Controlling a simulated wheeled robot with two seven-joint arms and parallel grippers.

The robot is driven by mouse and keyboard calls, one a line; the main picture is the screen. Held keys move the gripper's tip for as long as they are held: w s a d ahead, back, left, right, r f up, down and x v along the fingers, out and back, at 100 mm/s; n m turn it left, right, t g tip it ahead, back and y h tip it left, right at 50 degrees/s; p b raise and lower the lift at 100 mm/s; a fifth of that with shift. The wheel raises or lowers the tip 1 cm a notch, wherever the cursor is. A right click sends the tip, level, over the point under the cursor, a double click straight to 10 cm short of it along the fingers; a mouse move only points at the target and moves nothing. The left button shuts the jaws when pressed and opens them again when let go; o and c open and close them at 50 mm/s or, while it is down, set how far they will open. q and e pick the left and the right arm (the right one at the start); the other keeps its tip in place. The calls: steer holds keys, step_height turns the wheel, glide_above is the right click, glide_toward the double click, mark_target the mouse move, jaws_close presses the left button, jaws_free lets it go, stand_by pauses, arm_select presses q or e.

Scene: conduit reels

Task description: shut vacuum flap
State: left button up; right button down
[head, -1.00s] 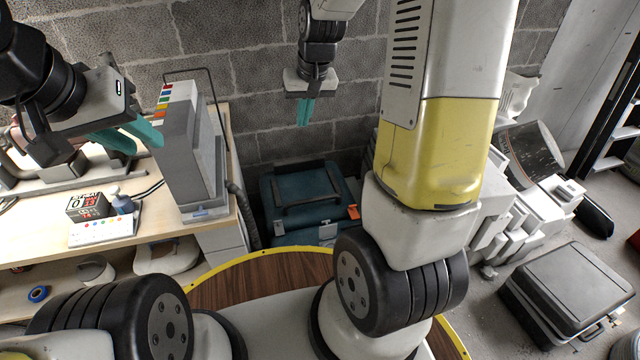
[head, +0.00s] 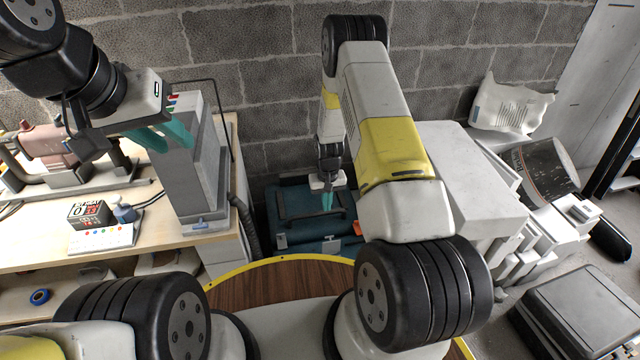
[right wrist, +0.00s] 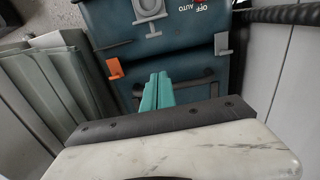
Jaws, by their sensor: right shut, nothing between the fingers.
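The blue-teal vacuum (head: 290,232) stands on the floor against the block wall, with a dark bar handle on top and an orange tab (head: 357,229). It also shows in the right wrist view (right wrist: 185,48), with "OFF AUTO" lettering, a grey latch (right wrist: 150,12) and an orange tab. I cannot tell which part is the flap or how far it is open. My right gripper (head: 327,201) points down over the vacuum's top, shut and empty; its teal fingers (right wrist: 157,92) lie together near the dark handle. My left gripper (head: 163,137) is open and empty beside the grey unit on the bench.
The wooden bench (head: 160,240) with a grey upright unit (head: 190,170) stands left of the vacuum, a dark hose between them. White boxes (head: 460,190) stand close to its right, partly behind my right arm. A dark case (head: 585,310) lies at the lower right.

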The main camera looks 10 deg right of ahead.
mark_target(330, 244)
steer(key=s+f, duration=0.3)
steer(key=f, duration=0.5)
steer(key=shift+s+f, duration=0.15)
steer(key=shift+s, duration=0.2)
steer(key=shift+s, duration=0.1)
